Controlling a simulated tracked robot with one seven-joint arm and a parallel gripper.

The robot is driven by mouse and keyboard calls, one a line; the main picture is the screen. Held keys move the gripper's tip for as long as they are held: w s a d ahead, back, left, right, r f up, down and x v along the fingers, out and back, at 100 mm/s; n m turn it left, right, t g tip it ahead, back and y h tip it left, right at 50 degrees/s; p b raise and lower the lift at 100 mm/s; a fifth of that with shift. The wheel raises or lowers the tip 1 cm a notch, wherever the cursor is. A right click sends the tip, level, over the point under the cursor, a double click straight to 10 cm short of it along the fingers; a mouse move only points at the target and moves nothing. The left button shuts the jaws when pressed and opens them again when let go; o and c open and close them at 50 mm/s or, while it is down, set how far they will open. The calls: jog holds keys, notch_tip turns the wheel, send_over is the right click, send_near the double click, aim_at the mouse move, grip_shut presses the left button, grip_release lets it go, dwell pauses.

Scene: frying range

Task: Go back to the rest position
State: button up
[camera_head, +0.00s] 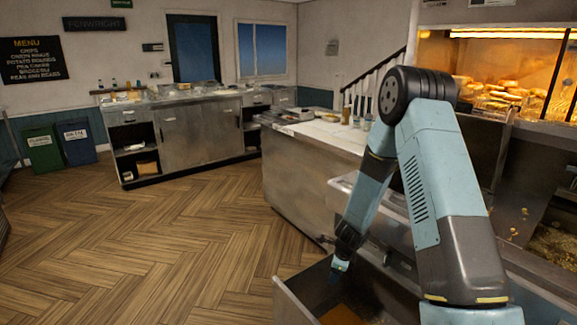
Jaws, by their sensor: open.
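My arm reaches up and bends down on the right of the head view. My gripper (338,266) points downward at the low end of the arm. It is over an open drawer (290,300) at the bottom of the picture. The gripper is small and dark here, and its fingers show only in part. I see nothing held in it. An orange-brown patch (340,315) shows inside the drawer; what it is I cannot tell.
A steel counter (310,175) with a pale top stands left of my arm. A lit food warmer (510,85) and a fryer area (552,240) are on the right. A back counter (185,135) and green (42,150) and blue (77,143) bins stand far left. The wooden floor (150,235) is clear.

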jog(key=s+r+n+t, duration=0.15)
jog(key=r+n, duration=0.25)
jog(key=r, duration=0.6)
jog(key=s+r+n, duration=0.3)
jog(key=r, duration=0.7)
jog(key=s+r+n+t, duration=0.15)
jog(key=r+n, duration=0.25)
jog(key=r, duration=0.6)
jog(key=s+d+r+n, duration=0.2)
jog(key=s+r, duration=0.3)
jog(key=s, duration=0.3)
jog(key=s+d+r+n+h, duration=0.1)
jog(key=s+d+r+n, duration=0.1)
jog(key=s+r+n, duration=0.3)
jog(key=s+d+r+n, duration=0.3)
jog(key=s+r, duration=0.3)
jog(key=s, duration=0.7)
jog(key=shift+s+n+h, duration=0.15)
jog(key=shift+n+h, duration=0.15)
jog(key=shift+n, duration=0.2)
jog(key=shift+d+r, duration=0.1)
